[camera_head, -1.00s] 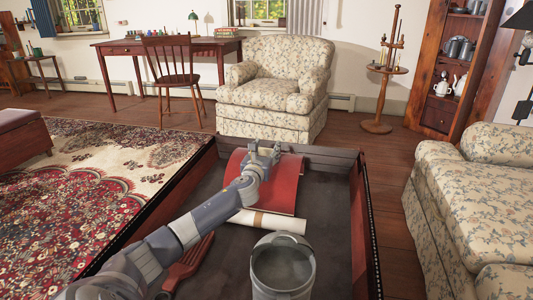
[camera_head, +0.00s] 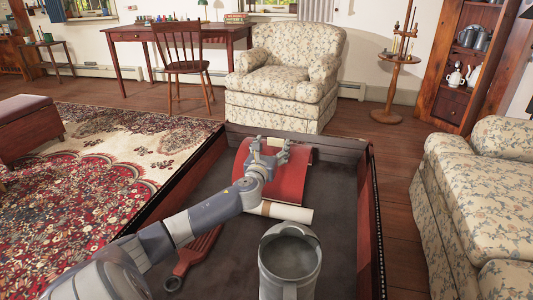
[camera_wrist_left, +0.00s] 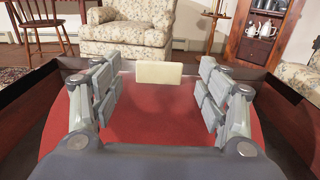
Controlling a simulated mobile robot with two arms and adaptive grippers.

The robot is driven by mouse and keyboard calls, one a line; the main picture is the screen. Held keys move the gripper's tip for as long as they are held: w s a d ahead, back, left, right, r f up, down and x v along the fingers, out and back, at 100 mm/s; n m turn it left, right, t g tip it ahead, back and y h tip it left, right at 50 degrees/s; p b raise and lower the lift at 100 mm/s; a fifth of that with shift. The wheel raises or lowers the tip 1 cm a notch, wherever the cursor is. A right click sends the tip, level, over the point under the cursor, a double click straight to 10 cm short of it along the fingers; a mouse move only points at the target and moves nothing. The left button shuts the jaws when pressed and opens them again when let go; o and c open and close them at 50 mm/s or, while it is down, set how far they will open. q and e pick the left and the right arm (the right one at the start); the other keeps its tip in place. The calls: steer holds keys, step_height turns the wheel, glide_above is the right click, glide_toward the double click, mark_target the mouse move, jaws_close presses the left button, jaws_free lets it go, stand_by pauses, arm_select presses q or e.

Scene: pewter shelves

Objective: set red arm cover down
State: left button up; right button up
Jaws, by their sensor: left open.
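The red arm cover (camera_head: 292,180) lies as a curved red sheet at the far end of the dark tray (camera_head: 208,190). In the left wrist view the red arm cover (camera_wrist_left: 150,125) spreads below and between my fingers. My left gripper (camera_head: 270,146) is open above the cover's far part; its fingers stand wide apart in the left wrist view (camera_wrist_left: 160,92). A small cream block (camera_wrist_left: 159,72) shows between the fingertips, near the cover's far edge. Whether the fingers touch the cover is unclear. My arm hides part of the cover. My right gripper is not in view.
A rolled white paper (camera_head: 281,211) with a brown band, a red-brown slotted tool (camera_head: 192,256) and a grey metal mug (camera_head: 289,262) are in the tray. A floral armchair (camera_head: 287,68) stands behind it, a floral sofa (camera_head: 480,195) to the right.

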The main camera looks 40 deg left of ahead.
arm_select(q)
steer(key=p+v, duration=0.2)
steer(key=v, duration=0.5)
stand_by(0.6)
